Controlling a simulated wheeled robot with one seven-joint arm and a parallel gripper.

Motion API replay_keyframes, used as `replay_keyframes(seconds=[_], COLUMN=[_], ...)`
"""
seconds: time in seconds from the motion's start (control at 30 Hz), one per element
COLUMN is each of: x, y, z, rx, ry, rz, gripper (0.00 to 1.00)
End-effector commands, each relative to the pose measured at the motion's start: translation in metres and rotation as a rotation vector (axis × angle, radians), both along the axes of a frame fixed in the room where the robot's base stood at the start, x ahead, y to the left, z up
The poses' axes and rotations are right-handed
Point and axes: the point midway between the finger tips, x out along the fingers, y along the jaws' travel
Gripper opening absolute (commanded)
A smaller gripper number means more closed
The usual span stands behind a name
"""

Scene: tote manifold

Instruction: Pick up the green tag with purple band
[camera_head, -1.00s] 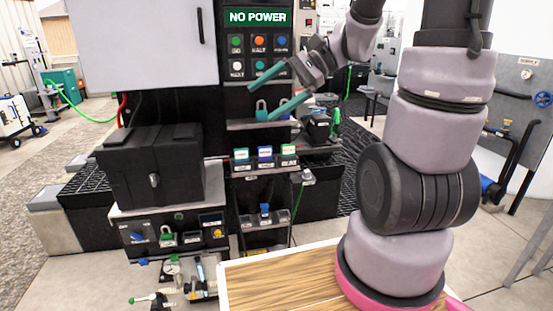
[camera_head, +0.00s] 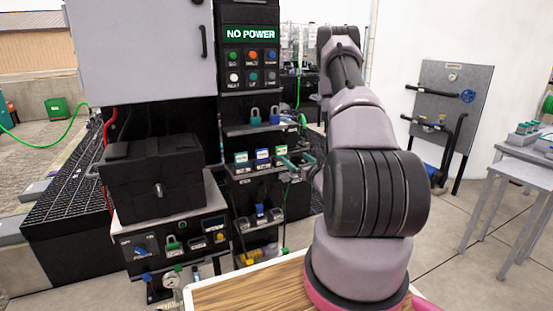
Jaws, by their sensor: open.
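Small upright tags stand in a row on the middle shelf of the dark rack: a green-and-white one (camera_head: 241,158) at left, a blue-and-white one (camera_head: 263,158) in the middle and another green-and-white one (camera_head: 281,154) at right. The bands are too small to tell which tag has the purple one. My gripper (camera_head: 294,162), with teal fingers, is open just right of the right-hand tag. Whether it touches that tag cannot be told. My arm hides the area to its right.
Padlocks (camera_head: 255,117) stand on the shelf above, and a blue item (camera_head: 261,211) is on the shelf below. A black box (camera_head: 152,178) stands left of the rack. A grey cabinet (camera_head: 138,50) hangs above it. A wooden top (camera_head: 245,295) lies in front.

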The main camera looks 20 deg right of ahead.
Motion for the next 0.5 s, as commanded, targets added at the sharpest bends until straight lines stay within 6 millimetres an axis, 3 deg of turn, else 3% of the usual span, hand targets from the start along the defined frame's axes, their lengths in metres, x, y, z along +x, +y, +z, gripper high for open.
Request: replay_keyframes(seconds=[0.3,0.5], x=[0.040,0.056], y=[-0.003,-0.002], z=[-0.004,-0.004], rx=[-0.004,-0.001], ry=[0.002,0.004], rz=[-0.018,-0.019], gripper=[1.00,1.00])
